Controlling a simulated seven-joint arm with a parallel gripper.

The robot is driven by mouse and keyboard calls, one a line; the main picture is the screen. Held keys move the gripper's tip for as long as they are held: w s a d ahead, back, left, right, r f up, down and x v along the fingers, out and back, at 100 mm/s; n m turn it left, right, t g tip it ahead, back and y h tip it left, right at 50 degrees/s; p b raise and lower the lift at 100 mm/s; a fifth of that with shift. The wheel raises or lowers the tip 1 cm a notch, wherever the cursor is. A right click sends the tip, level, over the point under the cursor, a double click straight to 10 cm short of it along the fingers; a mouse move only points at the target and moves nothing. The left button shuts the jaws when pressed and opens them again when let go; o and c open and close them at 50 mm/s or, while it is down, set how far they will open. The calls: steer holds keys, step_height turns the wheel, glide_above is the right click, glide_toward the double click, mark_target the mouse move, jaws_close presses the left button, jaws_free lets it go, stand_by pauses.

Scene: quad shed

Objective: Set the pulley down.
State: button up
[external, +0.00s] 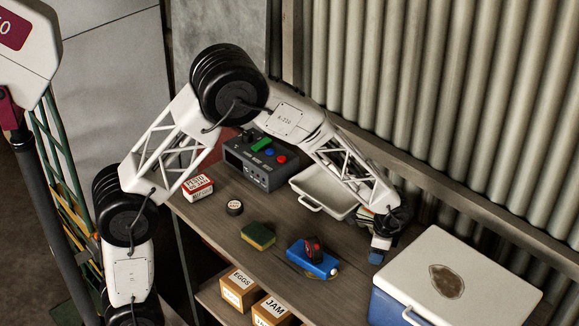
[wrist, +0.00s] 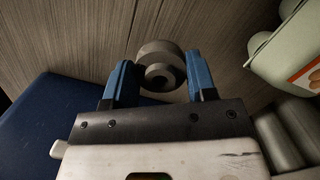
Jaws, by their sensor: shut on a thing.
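The pulley (wrist: 161,66) is a grey, stepped round piece. It sits between the two blue fingertips of my gripper (wrist: 160,84) in the wrist view, with wood-grain bench surface behind it. My gripper is shut on it. In the external view my gripper (external: 380,246) points down over the right part of the bench (external: 215,218), just left of the blue and white cooler (external: 455,275). The pulley is hard to make out there. I cannot tell whether it touches the bench.
The cooler's blue side (wrist: 40,125) is close on the left in the wrist view. A pale container (wrist: 285,50) is close on the right. A white tray (external: 322,192), a blue box (external: 312,260) with a red and black item, and a sponge (external: 258,236) stand farther left.

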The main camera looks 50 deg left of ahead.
mark_target(373, 267)
steer(key=shift+f, duration=0.25)
steer(key=shift+f, duration=1.8)
steer(key=shift+f, duration=0.1)
steer(key=o, duration=1)
steer(key=shift+c, duration=0.2)
steer(key=r, duration=0.4)
steer(key=d+r, duration=0.1)
steer(key=r, duration=0.7)
steer(key=shift+w+d, duration=0.15)
steer(key=shift+w, duration=0.2)
